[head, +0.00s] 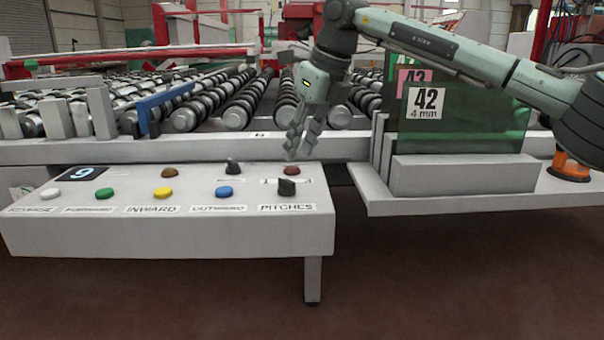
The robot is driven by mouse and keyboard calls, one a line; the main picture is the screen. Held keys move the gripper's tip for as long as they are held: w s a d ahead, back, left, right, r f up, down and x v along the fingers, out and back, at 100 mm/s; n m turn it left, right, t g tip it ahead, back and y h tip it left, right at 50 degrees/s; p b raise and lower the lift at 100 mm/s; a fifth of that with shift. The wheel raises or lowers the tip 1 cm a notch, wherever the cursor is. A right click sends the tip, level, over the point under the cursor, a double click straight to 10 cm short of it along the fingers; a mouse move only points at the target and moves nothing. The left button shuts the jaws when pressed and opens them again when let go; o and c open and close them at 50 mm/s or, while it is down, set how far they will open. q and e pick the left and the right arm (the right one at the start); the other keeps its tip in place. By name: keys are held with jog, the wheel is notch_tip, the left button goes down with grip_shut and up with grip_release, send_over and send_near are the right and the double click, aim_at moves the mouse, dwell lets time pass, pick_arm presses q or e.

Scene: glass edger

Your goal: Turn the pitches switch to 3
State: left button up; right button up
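The pitches switch (287,187) is a black rotary knob near the right end of the control panel's top, just above the label PITCHES (287,209). A small scale plate lies behind the knob, but its marks are too small to read, so I cannot tell the setting. My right gripper (298,152) points down, above and behind the knob and apart from it, near a dark red button (292,170). Its two fingers look apart, with nothing between them. My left gripper is not in view.
The grey control panel (150,240) also carries a second black knob (232,167), several coloured buttons and a display (82,173) reading 9. A conveyor with rollers (236,115) lies behind. Green glass (480,115) labelled 42 stands at the right, under my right arm.

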aim_at(287, 180)
jog(key=x, duration=0.7)
jog(key=shift+a+f, duration=0.15)
jog(key=shift+f, duration=0.05)
jog(key=shift+c, duration=0.5)
grip_shut()
